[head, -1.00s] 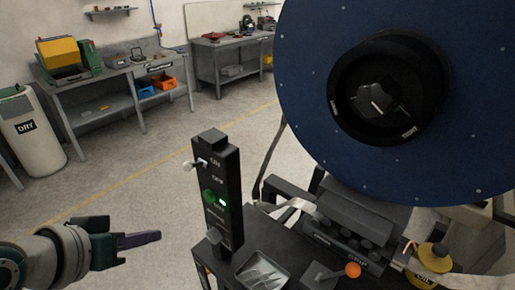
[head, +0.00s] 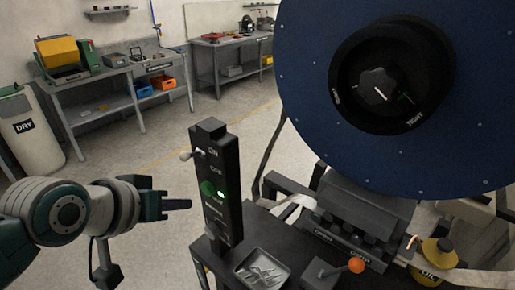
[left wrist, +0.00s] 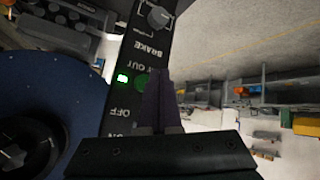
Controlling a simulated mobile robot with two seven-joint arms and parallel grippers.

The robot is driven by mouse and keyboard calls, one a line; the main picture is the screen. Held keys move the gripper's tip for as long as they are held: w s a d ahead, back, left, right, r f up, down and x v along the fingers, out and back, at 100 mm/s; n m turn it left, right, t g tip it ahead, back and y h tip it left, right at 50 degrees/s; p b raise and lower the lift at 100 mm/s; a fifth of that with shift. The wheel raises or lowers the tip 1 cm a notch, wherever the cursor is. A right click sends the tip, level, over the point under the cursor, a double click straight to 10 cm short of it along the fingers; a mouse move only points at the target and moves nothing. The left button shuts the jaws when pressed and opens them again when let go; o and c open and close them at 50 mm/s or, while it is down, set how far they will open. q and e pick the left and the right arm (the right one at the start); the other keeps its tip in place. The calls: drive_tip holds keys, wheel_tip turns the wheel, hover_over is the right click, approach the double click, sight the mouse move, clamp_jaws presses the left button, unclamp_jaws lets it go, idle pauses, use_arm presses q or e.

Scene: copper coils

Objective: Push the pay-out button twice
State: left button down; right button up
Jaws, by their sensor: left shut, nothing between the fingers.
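The black control post (head: 228,185) stands upright with its white-lettered face toward me. The green pay-out button (head: 207,188) is on that face, with a small lit green lamp (head: 221,194) beside it. In the left wrist view the button (left wrist: 141,82) shows just left of my fingertips, beside the partly hidden "OUT" lettering. My left gripper (head: 185,204) is shut and empty, level, its tips just left of the post and slightly below the button. I cannot tell whether they touch the post. The shut fingers (left wrist: 160,76) also show in the left wrist view. My right gripper is not in view.
A toggle switch (head: 190,154) sticks out near the post's top; a brake knob (left wrist: 158,17) sits beyond the button. A large blue reel (head: 300,75) fills the right. A metal tray (head: 242,276) and orange-knobbed lever (head: 356,265) are below. Floor left of the post is clear.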

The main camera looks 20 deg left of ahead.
use_arm(q)
drive_tip(key=shift+w+d, duration=0.35)
drive_tip(key=shift+w, duration=0.45)
drive_tip(key=shift+w, duration=0.1)
idle(1.4)
drive_tip(key=shift+w+d, duration=0.15)
drive_tip(key=shift+w, duration=0.15)
drive_tip(key=shift+w+d+b, duration=0.25)
drive_tip(key=shift+w+b, duration=0.05)
drive_tip(key=shift+w, duration=0.15)
idle(0.7)
drive_tip(key=shift+s+a, duration=0.1)
drive_tip(key=shift+s, duration=0.05)
drive_tip(key=shift+s+a+p, duration=0.3)
drive_tip(key=shift+s+p, duration=0.35)
drive_tip(key=shift+s, duration=0.05)
drive_tip(key=shift+s+r, duration=0.1)
